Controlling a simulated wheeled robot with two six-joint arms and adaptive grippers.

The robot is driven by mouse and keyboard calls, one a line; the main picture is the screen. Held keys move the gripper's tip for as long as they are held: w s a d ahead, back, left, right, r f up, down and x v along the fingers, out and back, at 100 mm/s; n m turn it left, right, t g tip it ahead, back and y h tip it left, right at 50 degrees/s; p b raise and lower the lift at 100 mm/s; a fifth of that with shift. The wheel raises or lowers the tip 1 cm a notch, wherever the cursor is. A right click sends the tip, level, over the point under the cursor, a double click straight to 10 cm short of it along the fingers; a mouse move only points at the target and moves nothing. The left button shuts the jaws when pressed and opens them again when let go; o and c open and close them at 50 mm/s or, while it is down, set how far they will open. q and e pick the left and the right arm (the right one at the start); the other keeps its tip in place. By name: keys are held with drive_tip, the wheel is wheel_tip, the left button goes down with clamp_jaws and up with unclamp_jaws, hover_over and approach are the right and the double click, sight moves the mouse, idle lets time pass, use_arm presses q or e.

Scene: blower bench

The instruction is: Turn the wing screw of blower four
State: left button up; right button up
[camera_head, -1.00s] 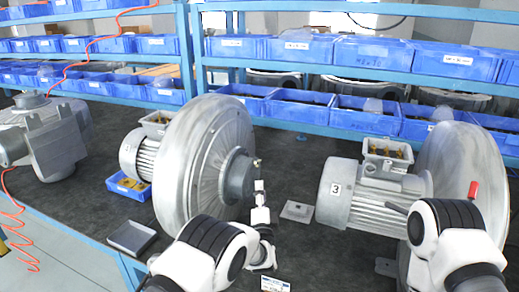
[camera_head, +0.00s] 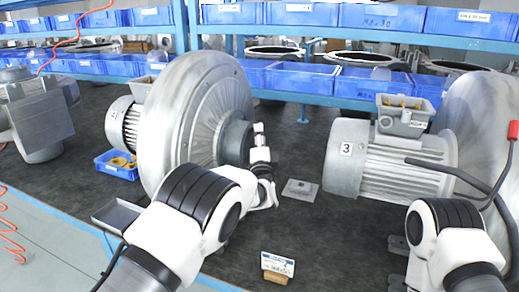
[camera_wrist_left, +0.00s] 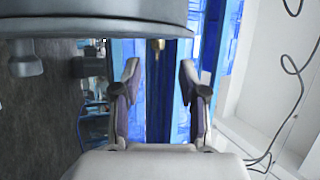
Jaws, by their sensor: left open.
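Blower four (camera_head: 195,115) is a large grey fan housing with a motor marked 4 (camera_head: 113,115) on its left. Its round hub (camera_head: 235,142) faces right. My left gripper (camera_head: 260,135) is close beside the hub, partly hidden by my arm. In the left wrist view the hub's grey rim (camera_wrist_left: 95,12) spans the top. A small brass-coloured piece, apparently the wing screw (camera_wrist_left: 156,48), sticks out below it. The open left gripper (camera_wrist_left: 160,72) has one finger on each side of it in the picture; contact is not visible. My right arm shows, but its gripper does not.
Blower three (camera_head: 395,165) stands to the right, with a red-handled part (camera_head: 513,130) near its fan. A small grey plate (camera_head: 299,190) and a label card (camera_head: 278,264) are on the dark bench. Shelves with blue bins (camera_head: 300,77) stand behind.

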use_arm(q)
drive_tip(key=x, duration=0.3)
drive_tip(key=shift+w+f, duration=0.1)
use_arm(e)
wheel_tip(320, 180, down, 2)
drive_tip(key=shift+w, duration=0.1)
